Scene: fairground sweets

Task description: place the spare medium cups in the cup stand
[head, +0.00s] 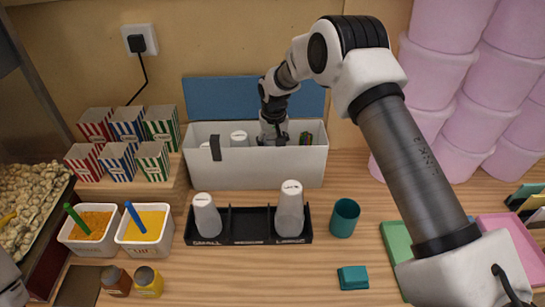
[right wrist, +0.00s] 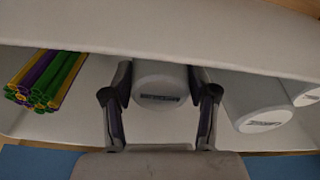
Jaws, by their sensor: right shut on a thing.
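The black cup stand (head: 248,241) sits on the wooden counter. White cups (head: 207,215) stand in its small section and taller white cups (head: 290,211) in its large section; the middle, medium section is empty. My right gripper (head: 273,138) reaches down into the white box (head: 256,168) behind the stand. In the right wrist view its fingers are shut on a white cup (right wrist: 160,88) with a dark label, still inside the box. The label is too small to read. Other white cups (right wrist: 252,105) lie beside it. My left gripper is not in view.
Colored straws (right wrist: 48,80) are in the box's other end. The box's blue lid (head: 230,98) is open behind it. A teal cup (head: 344,217) and a teal block (head: 352,277) are right of the stand. Two topping tubs (head: 142,239) are to the left. The counter before the stand is clear.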

